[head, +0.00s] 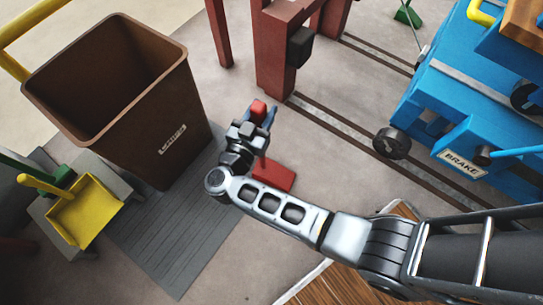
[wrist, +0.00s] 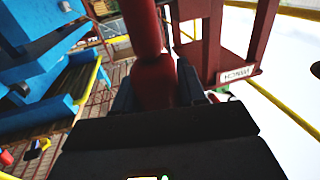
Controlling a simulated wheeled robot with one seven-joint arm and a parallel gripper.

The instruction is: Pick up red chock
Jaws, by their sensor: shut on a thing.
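My gripper (head: 259,115) is shut on the red chock (head: 258,107), whose red end shows between the fingertips in the head view. In the wrist view the red chock (wrist: 152,82) sits between the two dark fingers of my gripper (wrist: 156,90), with a rounded red part rising from it toward the top of the picture. The gripper hides part of the chock. How far it is above the floor is hard to tell.
A flat red piece (head: 276,176) lies on the floor beside my arm. A brown bin (head: 120,90) and yellow dustpan (head: 84,210) are at left. A dark red frame (head: 275,65) stands behind the gripper. A blue cart (head: 455,115) stands at right, near floor rails (head: 345,135).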

